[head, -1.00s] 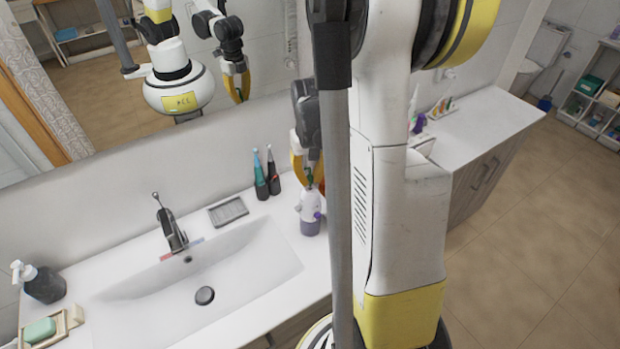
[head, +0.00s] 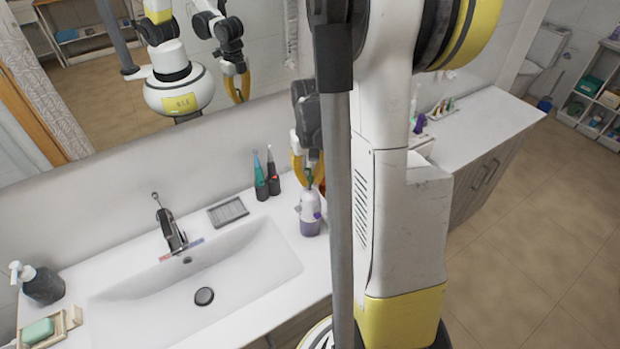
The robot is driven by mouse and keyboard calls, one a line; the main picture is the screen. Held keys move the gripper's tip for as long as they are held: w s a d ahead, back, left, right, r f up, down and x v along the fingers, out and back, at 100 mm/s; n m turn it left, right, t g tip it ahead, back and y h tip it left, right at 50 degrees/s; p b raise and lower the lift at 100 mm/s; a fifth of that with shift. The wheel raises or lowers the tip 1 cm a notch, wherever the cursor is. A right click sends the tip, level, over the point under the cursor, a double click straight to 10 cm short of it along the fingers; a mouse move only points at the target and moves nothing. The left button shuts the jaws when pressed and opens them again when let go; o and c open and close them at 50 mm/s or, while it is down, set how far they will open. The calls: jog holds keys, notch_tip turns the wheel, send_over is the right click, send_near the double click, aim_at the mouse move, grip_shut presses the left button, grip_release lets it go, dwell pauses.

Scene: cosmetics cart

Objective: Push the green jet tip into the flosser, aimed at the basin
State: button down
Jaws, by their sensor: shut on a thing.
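The flosser (head: 310,216), white with a purple lower part, stands upright on the counter to the right of the basin. My gripper (head: 309,182) points down right above it, its yellow fingers shut on the small green jet tip (head: 309,176). The tip is at the top of the flosser; whether it is seated inside cannot be told at this size. The basin (head: 245,268) lies to the left of the flosser. My arm and a grey post hide the area just right of the flosser.
A tap (head: 170,228), a grey soap tray (head: 228,212), a dark pump bottle (head: 42,285) and a green soap (head: 38,331) are farther left. A mirror is behind.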

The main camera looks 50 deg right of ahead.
jog(key=shift+f+b, duration=1)
jog(key=shift+f, duration=0.2)
jog(key=c, duration=1.4)
grip_release()
jog(key=shift+c, duration=0.2)
jog(key=shift+r, duration=0.1)
notch_tip(320, 180, up, 12)
jog(key=s+a+f+n+t+b, duration=0.1)
jog(key=a+f+b, duration=0.3)
jog(key=a, duration=0.4)
jog(key=s+a+f+n+t+b, duration=0.2)
jog(key=a+f+t+b, duration=0.1)
jog(key=a+f+b, duration=0.2)
jog(key=s+a+f+n+t+b, duration=0.2)
jog(key=a+b, duration=0.6)
jog(key=a, duration=0.4)
notch_tip(320, 180, down, 3)
jog(key=shift+s+a+r+n+t, duration=0.15)
jog(key=shift+s+a+n+t, duration=0.15)
jog(key=shift+t, duration=0.3)
